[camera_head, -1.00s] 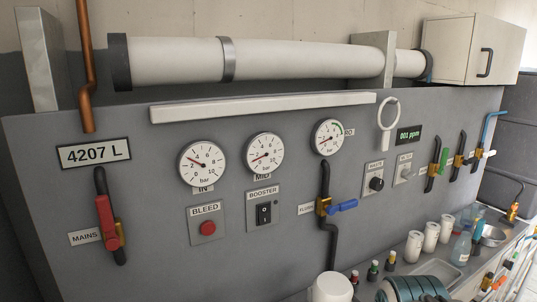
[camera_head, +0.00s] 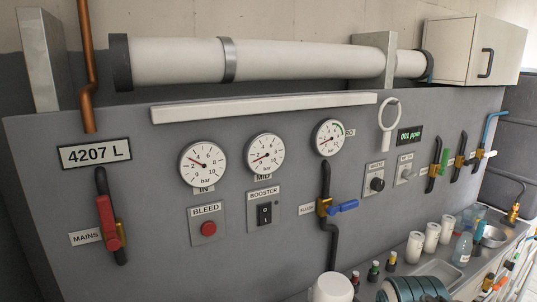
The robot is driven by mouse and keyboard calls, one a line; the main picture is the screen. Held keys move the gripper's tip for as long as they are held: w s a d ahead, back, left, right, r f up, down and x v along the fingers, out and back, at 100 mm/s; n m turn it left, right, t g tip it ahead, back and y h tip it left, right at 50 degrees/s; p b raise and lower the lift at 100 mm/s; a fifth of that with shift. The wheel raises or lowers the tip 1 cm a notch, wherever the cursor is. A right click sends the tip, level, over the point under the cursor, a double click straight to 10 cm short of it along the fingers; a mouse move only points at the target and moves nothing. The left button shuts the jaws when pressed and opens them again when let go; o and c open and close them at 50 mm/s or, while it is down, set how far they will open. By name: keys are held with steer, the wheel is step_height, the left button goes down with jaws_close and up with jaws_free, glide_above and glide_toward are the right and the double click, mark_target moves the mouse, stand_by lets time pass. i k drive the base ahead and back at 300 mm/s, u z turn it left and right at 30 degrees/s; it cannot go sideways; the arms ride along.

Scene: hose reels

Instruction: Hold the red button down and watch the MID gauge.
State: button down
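The red button (camera_head: 208,228) sits on a grey plate labelled BLEED, on the grey panel below the left gauge. The MID gauge (camera_head: 265,155) is the middle one of three round white dials marked in bar. Its red needle points to the lower left, at about 2 or a little below. My gripper is not in view, and nothing touches the button.
The IN gauge (camera_head: 203,163) is above the button, and a third gauge (camera_head: 329,138) is to the right. A BOOSTER switch (camera_head: 264,214) is beside the button. A red MAINS lever (camera_head: 108,222) is at left, a blue lever (camera_head: 343,206) at right. A cluttered counter is lower right.

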mark_target(208, 228)
steer(key=u, duration=1.05)
